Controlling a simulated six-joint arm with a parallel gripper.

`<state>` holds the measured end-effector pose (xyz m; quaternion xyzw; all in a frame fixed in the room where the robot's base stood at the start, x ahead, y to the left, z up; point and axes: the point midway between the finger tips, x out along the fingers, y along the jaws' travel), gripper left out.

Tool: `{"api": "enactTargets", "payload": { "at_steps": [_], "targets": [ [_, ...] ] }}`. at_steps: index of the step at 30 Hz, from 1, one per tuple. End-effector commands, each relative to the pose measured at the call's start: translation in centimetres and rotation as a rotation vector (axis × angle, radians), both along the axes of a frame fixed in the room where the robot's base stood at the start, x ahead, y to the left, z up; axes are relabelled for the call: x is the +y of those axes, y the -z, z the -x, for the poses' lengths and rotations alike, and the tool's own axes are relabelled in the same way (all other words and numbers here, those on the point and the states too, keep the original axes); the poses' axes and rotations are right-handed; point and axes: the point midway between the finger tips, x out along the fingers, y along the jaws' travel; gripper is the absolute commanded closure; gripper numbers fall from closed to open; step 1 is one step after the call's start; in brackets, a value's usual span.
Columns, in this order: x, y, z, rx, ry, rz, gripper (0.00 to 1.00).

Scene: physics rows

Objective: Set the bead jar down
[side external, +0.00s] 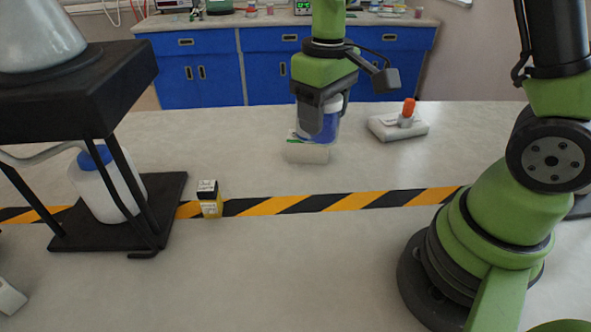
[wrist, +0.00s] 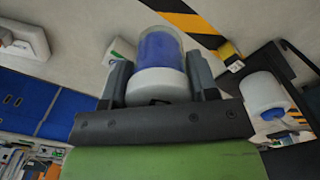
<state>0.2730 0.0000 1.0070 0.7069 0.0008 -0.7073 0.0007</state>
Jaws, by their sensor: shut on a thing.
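The bead jar (wrist: 162,52) is a clear cylinder of blue beads with a white lid. In the wrist view it sits between the two fingers of my gripper (wrist: 160,76), which is shut on it near the lid. In the side view my gripper (side external: 319,124) points down over the bench, and part of the blue jar (side external: 331,121) shows behind and beside the fingers. The jar looks upright.
A white device with an orange top (side external: 398,125) is to the right. A black stand (side external: 175,195) is at left.

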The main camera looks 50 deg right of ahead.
Motion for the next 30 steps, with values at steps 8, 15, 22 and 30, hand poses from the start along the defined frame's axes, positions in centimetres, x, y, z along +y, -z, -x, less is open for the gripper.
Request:
{"api": "enactTargets", "payload": {
  "at_steps": [8,15,22,30],
  "targets": [
    [-0.9,1.9,-0.7,0.005,0.101,0.000,0.72],
    [-2.8,6.0,-1.8,0.005,0.301,-0.001,0.72],
    [-2.9,10.3,-1.9,0.004,0.318,-0.001,0.72],
    [-2.9,13.6,-1.8,0.004,0.316,-0.001,0.72]
  ]
}}
